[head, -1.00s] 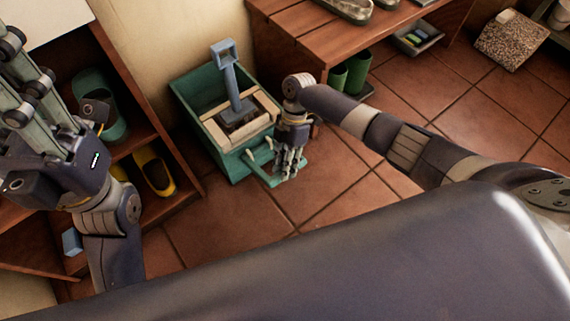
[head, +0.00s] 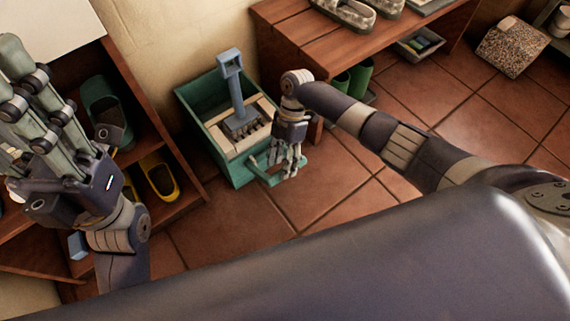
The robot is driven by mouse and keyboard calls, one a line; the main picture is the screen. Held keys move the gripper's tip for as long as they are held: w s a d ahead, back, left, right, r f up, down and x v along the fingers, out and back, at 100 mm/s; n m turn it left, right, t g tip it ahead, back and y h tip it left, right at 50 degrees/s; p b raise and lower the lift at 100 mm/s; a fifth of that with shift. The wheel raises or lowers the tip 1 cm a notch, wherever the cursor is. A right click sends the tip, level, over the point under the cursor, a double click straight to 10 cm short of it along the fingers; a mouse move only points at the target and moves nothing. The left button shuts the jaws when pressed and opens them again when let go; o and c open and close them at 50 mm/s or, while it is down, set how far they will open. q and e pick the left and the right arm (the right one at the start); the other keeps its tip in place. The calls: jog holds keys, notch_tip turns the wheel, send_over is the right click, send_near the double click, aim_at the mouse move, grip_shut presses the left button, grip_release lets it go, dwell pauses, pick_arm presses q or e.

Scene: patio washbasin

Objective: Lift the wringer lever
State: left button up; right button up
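A green wringer bucket (head: 205,127) with a cream-coloured press frame stands on the floor against the wall. A blue-grey upright piece with a looped top (head: 232,80) rises from its middle. A green bar (head: 262,173), which looks like the wringer lever, sticks out low at the bucket's front right. My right gripper (head: 285,168) points down with its fingers over this bar; whether they touch or close on it I cannot tell. My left gripper (head: 18,62) is raised at the left edge, away from the bucket, with its fingers extended and nothing visible between them.
A wooden shoe shelf (head: 155,122) with green and yellow footwear stands left of the bucket. A wooden bench (head: 325,38) stands behind on the right, with green boots (head: 358,78) and a grey tray (head: 420,45) beneath. The tiled floor in front of the bucket is open.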

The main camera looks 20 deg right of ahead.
jog(key=shift+d, duration=0.1)
dwell(0.4)
jog(key=v, duration=1.1)
jog(key=shift+r, duration=0.35)
jog(key=shift+w, duration=0.1)
